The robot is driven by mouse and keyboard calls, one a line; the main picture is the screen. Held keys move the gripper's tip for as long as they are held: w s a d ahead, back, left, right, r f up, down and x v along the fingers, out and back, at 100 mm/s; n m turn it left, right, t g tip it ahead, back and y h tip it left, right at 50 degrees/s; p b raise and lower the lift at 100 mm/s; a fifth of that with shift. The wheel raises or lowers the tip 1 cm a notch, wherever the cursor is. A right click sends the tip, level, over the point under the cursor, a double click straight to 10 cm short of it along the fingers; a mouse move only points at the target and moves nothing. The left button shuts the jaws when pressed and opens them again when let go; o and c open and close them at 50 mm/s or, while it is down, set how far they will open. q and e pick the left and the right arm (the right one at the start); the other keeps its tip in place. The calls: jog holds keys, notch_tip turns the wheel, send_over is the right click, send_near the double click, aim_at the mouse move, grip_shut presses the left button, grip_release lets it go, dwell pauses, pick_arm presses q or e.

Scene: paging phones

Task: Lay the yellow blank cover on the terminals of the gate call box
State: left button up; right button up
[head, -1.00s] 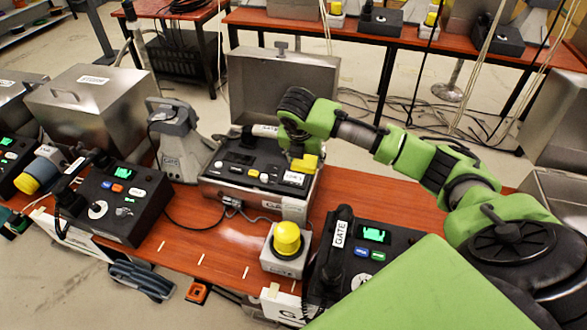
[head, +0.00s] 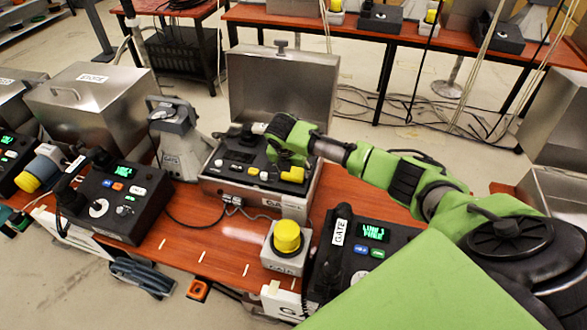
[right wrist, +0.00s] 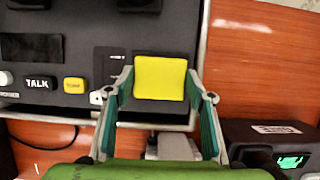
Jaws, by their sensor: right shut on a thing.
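The gate call box (head: 252,197) is a grey metal case with its lid (head: 285,88) standing open and a black panel inside. My right gripper (head: 287,160) points down over the right part of that panel. It is shut on the yellow blank cover (head: 293,174). In the right wrist view the cover (right wrist: 160,77) is a flat square between the two fingertips, over the panel's right end. The terminals are not visible; the cover and gripper block that spot. I cannot tell whether the cover touches the panel. My left gripper is not in view.
A yellow-domed beacon (head: 286,237) stands in front of the box. A black desk phone (head: 122,200) is at left and another (head: 373,237) at right. A grey horn speaker (head: 183,150) stands left of the box. Bare red table (head: 345,190) lies to its right.

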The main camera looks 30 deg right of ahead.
jog(key=shift+f, duration=0.1)
jog(key=o, duration=1.1)
jog(key=v, duration=1.2)
jog(key=shift+b, duration=0.3)
jog(key=shift+w, duration=0.1)
